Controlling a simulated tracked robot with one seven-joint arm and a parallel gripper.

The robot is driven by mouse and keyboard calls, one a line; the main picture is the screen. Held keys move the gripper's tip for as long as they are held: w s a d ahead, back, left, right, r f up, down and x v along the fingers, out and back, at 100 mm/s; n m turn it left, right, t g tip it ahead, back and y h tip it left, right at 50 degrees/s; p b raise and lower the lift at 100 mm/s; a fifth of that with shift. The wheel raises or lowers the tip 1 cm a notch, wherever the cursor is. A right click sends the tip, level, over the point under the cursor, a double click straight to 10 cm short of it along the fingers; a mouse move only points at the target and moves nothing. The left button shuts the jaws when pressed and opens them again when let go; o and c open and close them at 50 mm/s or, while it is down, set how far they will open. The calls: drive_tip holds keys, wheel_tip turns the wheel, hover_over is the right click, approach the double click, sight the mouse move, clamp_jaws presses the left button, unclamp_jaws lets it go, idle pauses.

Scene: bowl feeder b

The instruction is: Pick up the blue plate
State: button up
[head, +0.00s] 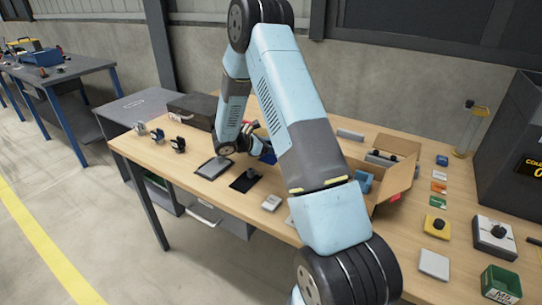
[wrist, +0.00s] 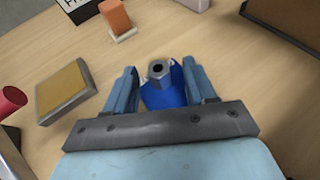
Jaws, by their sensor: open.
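In the wrist view a blue plate (wrist: 164,96) with a grey hexagonal knob (wrist: 158,71) lies on the wooden table, partly hidden by my gripper. My gripper (wrist: 160,72) is open, with one finger on each side of the knob and plate. I cannot tell whether the fingers touch it. In the head view my gripper (head: 258,150) is low over the table behind my arm, and a bit of dark blue (head: 262,132) shows beside it.
In the wrist view a grey block with a yellow top (wrist: 64,88) and a red cylinder (wrist: 10,101) lie left. An orange block (wrist: 116,17) stands beyond, and a dark case (wrist: 288,20) is upper right. In the head view an open cardboard box (head: 398,180) stands right of my gripper.

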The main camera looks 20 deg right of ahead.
drive_tip(key=shift+x, duration=1.1)
drive_tip(key=shift+r, duration=0.1)
drive_tip(key=shift+c, duration=0.4)
clamp_jaws()
